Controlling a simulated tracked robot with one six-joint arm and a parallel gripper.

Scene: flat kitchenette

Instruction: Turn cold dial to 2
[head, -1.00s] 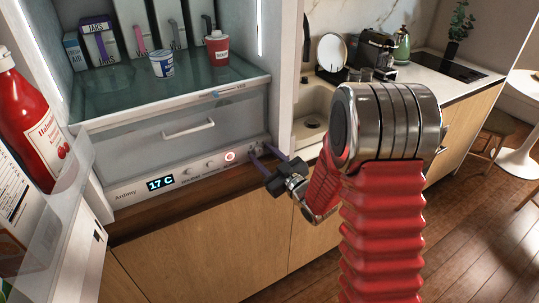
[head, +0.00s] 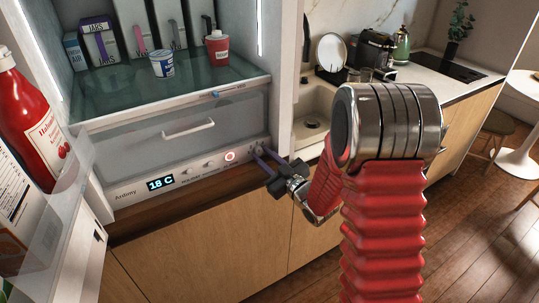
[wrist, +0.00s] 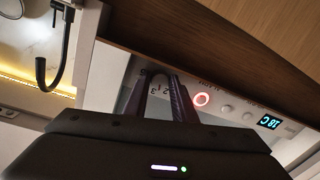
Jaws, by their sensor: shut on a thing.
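The cold dial (wrist: 160,83) is at the end of the fridge's white control panel (head: 130,195); it is mostly hidden between my fingers. Numbers, apparently 1, 2 and 3, show beside it in the wrist view, upside down. I cannot read exactly where the dial points. My gripper (head: 259,152) is shut on the dial, its two purple fingers on either side of it; the fingers also show in the wrist view (wrist: 161,92). The panel's display (head: 160,183) reads 18 C.
A red-ringed button (head: 230,156) and small knobs (head: 201,164) sit left of the dial. A clear drawer (head: 190,130) is above the panel. The open fridge door with a ketchup bottle (head: 30,125) is at left. A sink (head: 312,115) lies right of the fridge wall.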

